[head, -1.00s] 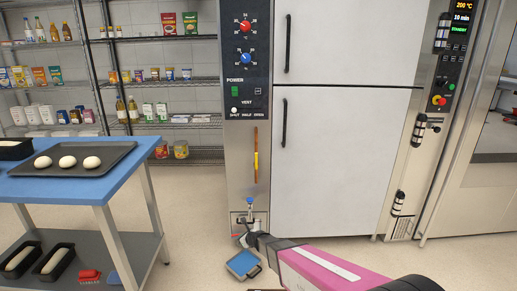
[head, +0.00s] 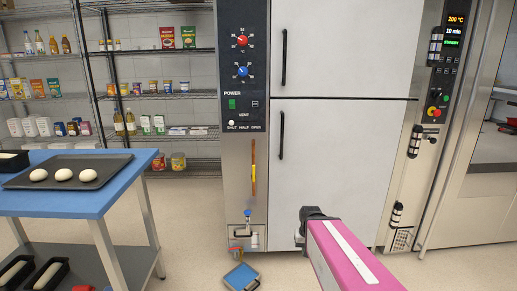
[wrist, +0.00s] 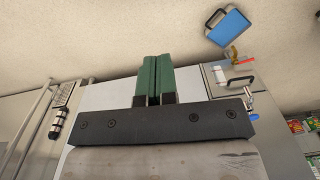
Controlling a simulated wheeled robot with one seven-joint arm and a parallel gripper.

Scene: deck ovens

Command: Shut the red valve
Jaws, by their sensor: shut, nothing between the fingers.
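A small red lever (head: 236,250) shows low on the front of the steel cabinet, below a blue-handled tap (head: 248,214). In the wrist view the red lever (wrist: 237,55) has a yellowish part beside it and lies right of my fingers, apart from them. It is too small to tell whether the valve is open or shut. My gripper (wrist: 153,56) shows two green fingers pressed together with nothing between them. In the head view my pink arm reaches in front of the white doors, right of the lever, and the fingers are hidden.
A blue case (head: 242,277) lies on the floor below the lever. A white cylinder (wrist: 220,74) and a dark handle (wrist: 241,81) sit close by the lever. A blue table (head: 120,203) with a dough tray (head: 110,178) stands left.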

